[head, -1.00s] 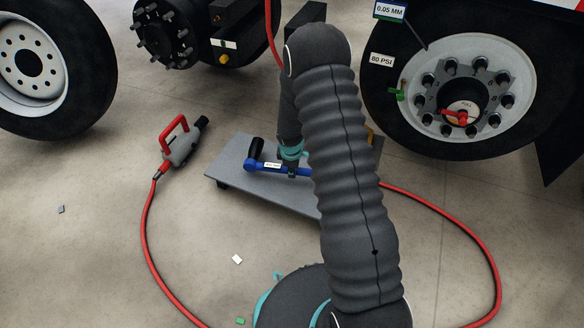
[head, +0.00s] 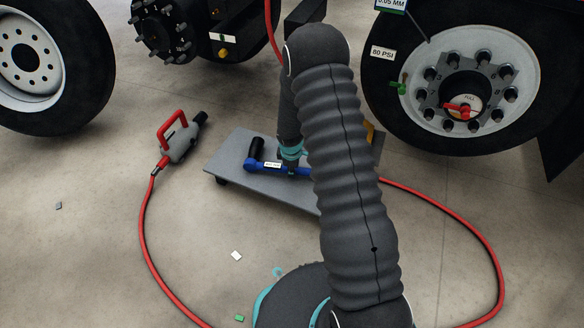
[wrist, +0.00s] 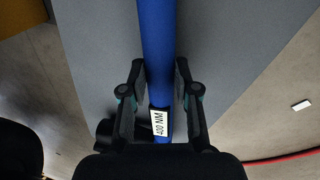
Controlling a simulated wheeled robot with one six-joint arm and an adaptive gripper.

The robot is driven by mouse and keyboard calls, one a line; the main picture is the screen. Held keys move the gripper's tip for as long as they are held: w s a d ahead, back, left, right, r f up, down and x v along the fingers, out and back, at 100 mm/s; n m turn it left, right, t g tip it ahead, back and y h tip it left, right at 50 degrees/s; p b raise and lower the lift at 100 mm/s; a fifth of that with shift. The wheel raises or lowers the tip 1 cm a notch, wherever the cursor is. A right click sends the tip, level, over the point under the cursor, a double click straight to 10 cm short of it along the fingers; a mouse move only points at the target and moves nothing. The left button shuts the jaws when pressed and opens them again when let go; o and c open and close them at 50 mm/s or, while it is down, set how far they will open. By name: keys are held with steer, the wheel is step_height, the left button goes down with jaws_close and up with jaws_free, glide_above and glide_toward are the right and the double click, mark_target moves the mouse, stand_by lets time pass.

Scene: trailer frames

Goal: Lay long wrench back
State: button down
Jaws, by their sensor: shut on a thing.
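The long wrench is a blue bar (head: 265,165) with a white label, seen low over a grey flat cart in the head view. In the wrist view the blue bar (wrist: 156,45) runs lengthwise between my fingers, and its label reads 400 NM. My gripper (wrist: 159,95) is shut on the bar near that label. In the head view my gripper (head: 291,168) is partly hidden by my arm, which also hides the bar's right end. I cannot tell whether the bar touches the cart top (head: 235,150).
A black upright cylinder (head: 256,146) stands by the bar's left end. A grey tool with a red handle (head: 180,140) lies left of the cart on a red hose (head: 143,220). Truck wheels stand behind, one at right (head: 385,120). Small chips lie on the open floor at front left.

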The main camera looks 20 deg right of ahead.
steer(key=shift+f, duration=0.2)
steer(key=c, duration=0.8)
jaws_free()
steer(key=shift+f, duration=0.1)
steer(key=v, duration=1.2)
steer(key=shift+w, duration=0.1)
